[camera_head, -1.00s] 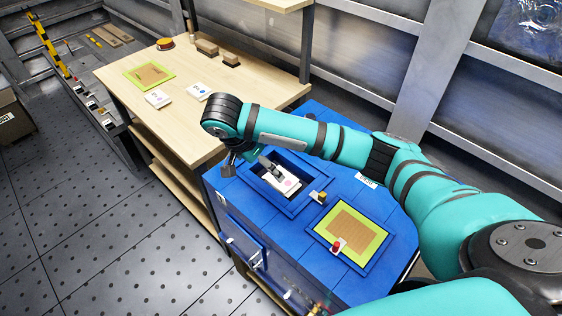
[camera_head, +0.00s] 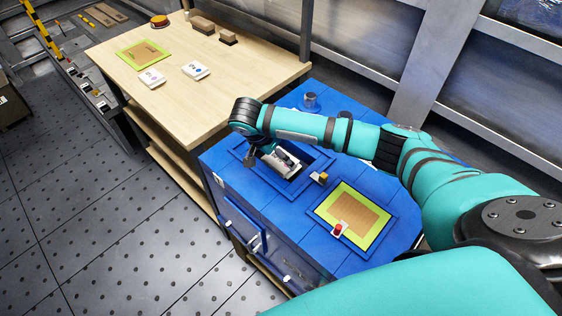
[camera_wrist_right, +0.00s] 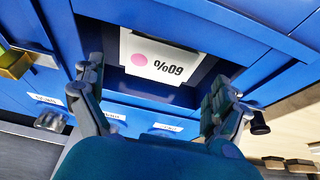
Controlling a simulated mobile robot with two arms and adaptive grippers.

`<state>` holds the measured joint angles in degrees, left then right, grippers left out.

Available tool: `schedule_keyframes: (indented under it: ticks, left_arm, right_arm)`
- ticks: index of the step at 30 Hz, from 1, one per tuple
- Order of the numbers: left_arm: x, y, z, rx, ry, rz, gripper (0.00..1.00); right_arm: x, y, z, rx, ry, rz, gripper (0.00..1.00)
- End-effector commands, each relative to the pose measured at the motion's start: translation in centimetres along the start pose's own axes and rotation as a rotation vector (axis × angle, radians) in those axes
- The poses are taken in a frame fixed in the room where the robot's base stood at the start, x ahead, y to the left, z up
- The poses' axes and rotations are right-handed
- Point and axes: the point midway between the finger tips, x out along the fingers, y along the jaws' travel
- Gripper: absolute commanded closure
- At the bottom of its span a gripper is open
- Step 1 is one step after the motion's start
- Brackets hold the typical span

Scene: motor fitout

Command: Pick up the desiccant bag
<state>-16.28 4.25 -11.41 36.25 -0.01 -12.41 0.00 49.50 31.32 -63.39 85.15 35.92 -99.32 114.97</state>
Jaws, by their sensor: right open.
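A white desiccant bag (camera_head: 288,163) lies in a recessed compartment in the blue cabinet top. The right wrist view shows its face (camera_wrist_right: 158,58) with a pink dot and "60%" upside down. My right gripper (camera_head: 273,158) is over the compartment, partly covering the bag in the head view. In the right wrist view the gripper (camera_wrist_right: 155,82) is open, its fingers apart to either side with the bag beyond and between them. I see no contact with the bag. My left gripper is not in view.
Two similar white cards or bags, one (camera_head: 152,78) and another (camera_head: 196,70), lie on the wooden table (camera_head: 220,105). A yellow-green bordered panel (camera_head: 352,195) with a red-topped item (camera_head: 338,229) is beside the compartment. A small yellow-and-dark block (camera_head: 319,178) stands near its rim.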

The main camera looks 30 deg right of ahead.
Motion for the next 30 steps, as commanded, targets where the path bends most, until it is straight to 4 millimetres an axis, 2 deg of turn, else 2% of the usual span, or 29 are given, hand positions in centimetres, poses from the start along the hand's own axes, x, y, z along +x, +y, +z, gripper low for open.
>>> schedule_keyframes:
  ticks: [6,9,12,17,27,30]
  left_arm:
    - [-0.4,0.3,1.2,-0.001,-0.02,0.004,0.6]
    - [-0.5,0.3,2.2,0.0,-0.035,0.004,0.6]
    - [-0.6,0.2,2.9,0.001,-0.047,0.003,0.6]
    - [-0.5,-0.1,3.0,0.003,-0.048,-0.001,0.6]
    - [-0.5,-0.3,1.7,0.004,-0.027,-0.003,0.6]
    - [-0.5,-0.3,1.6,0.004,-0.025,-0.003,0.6]
  right_arm:
    - [3.4,0.2,-0.1,0.001,0.002,0.004,0.0]
    - [4.2,0.2,-0.1,0.001,0.002,0.002,0.0]
    - [4.5,0.2,-0.1,0.0,0.002,0.001,0.0]
    - [4.5,0.2,-0.1,0.0,0.001,0.001,0.0]
    - [4.5,0.2,-0.1,0.0,0.001,0.001,0.44]
    - [4.4,0.2,-0.1,0.0,0.001,0.001,0.54]
